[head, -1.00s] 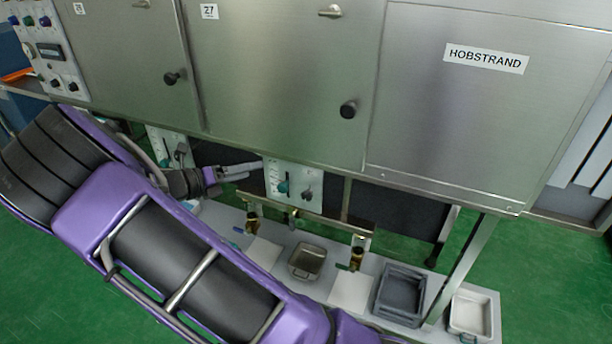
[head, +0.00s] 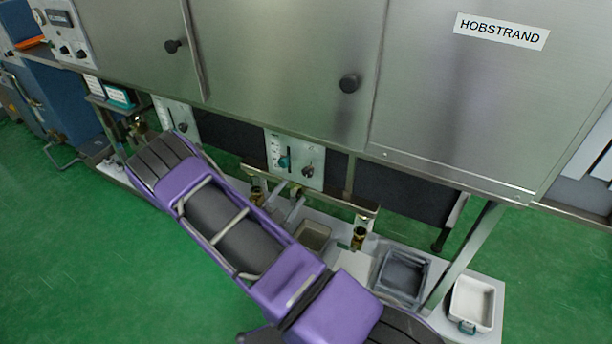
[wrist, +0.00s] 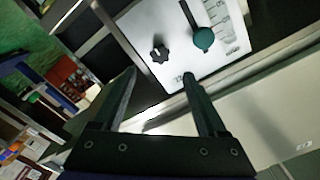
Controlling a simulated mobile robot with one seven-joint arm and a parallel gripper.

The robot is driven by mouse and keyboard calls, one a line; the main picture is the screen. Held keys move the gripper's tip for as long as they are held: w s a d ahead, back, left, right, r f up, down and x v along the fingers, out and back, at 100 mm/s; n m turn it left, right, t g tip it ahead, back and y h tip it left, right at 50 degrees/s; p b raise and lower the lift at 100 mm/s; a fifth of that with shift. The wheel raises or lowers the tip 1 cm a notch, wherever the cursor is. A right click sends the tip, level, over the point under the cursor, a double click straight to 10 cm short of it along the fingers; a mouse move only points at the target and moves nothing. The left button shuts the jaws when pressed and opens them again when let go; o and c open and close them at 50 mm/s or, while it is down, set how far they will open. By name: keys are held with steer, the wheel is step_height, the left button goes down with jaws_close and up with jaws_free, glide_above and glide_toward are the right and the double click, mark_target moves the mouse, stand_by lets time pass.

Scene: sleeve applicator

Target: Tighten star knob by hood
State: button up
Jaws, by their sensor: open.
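A black star knob (wrist: 159,52) sits on a white panel (wrist: 180,70) in the wrist view, beside a teal round knob (wrist: 203,39) on a slotted scale. In the head view the same kind of panel (head: 295,150) hangs under the steel cabinet, with the dark star knob (head: 307,171) right of the teal knob (head: 285,162). My gripper (wrist: 160,78) is open and empty. Its fingers point at the panel, the star knob showing between and beyond the tips, apparently apart from them. In the head view the fingers (head: 288,199) show just below the panel.
A second panel with a dark knob (head: 183,126) is further left. The steel cabinet (head: 280,60) overhangs the panels. Below are brass valves (head: 359,237), a grey tray (head: 403,275) and a white tray (head: 472,304). Green floor is open at left.

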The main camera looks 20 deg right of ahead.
mark_target(307, 174)
steer(key=x, duration=0.9)
steer(key=shift+w+d+b, duration=0.3)
steer(key=shift+b, duration=0.05)
steer(key=shift+c, duration=0.2)
jaws_close()
